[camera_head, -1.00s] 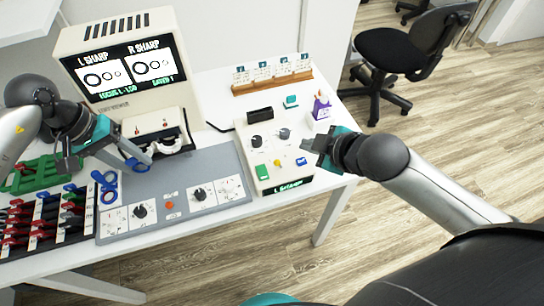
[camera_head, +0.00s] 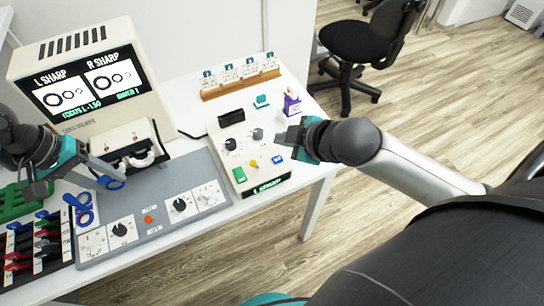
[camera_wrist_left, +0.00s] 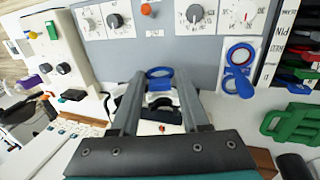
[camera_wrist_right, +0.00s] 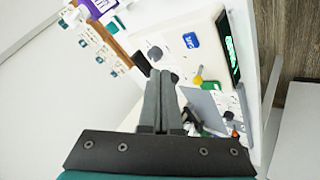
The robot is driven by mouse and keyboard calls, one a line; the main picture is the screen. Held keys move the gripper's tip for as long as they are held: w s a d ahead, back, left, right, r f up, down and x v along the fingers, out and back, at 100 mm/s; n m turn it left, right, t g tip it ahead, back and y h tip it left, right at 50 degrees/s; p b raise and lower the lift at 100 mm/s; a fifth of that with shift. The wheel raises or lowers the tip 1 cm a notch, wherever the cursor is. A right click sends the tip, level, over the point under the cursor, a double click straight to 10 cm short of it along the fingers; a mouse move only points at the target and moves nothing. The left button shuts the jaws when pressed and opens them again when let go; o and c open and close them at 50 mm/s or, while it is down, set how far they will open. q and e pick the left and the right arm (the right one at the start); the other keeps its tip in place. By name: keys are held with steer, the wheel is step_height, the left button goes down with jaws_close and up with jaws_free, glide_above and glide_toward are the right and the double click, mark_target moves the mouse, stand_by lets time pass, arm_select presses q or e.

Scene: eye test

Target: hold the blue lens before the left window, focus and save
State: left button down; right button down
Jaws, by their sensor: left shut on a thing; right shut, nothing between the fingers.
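My left gripper (camera_head: 98,177) is shut on a blue-ringed lens (camera_head: 110,183), held in front of the viewer (camera_head: 92,120), at its lower left side. In the left wrist view the lens (camera_wrist_left: 160,72) shows between the fingertips. The viewer's windows are mostly hidden under its front hood (camera_head: 124,135), so I cannot tell the exact alignment. The screen (camera_head: 88,83) reads "L SHARP", "R SHARP", a focus value for L and "SAVED 1". My right gripper (camera_head: 283,138) is shut and empty above the right edge of the control box (camera_head: 240,150). A blue button (camera_head: 277,159) sits below it.
The box has dark knobs, a yellow knob (camera_head: 253,163), a green button (camera_head: 239,174) and a display reading "L SHARP". A grey dial panel (camera_head: 155,219), another blue-ringed piece (camera_head: 83,208) and a lens tray lie left. A purple holder (camera_head: 292,105) and card rack stand behind.

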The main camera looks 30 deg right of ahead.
steer(key=shift+f, duration=0.7)
step_height(320, 180, up, 6)
steer(key=shift+w+a+r+m+g, duration=1.4)
steer(key=shift+w+a+m+g, duration=1.75)
steer(key=shift+w+a, duration=1.2)
step_height(320, 180, up, 11)
steer(key=w+m+g+h, duration=0.1)
steer(key=m+g+h, duration=0.1)
steer(key=m, duration=0.1)
steer(key=shift+a+g, duration=0.2)
steer(key=shift+g, duration=0.15)
arm_select(q)
steer(key=shift+s+r, duration=0.1)
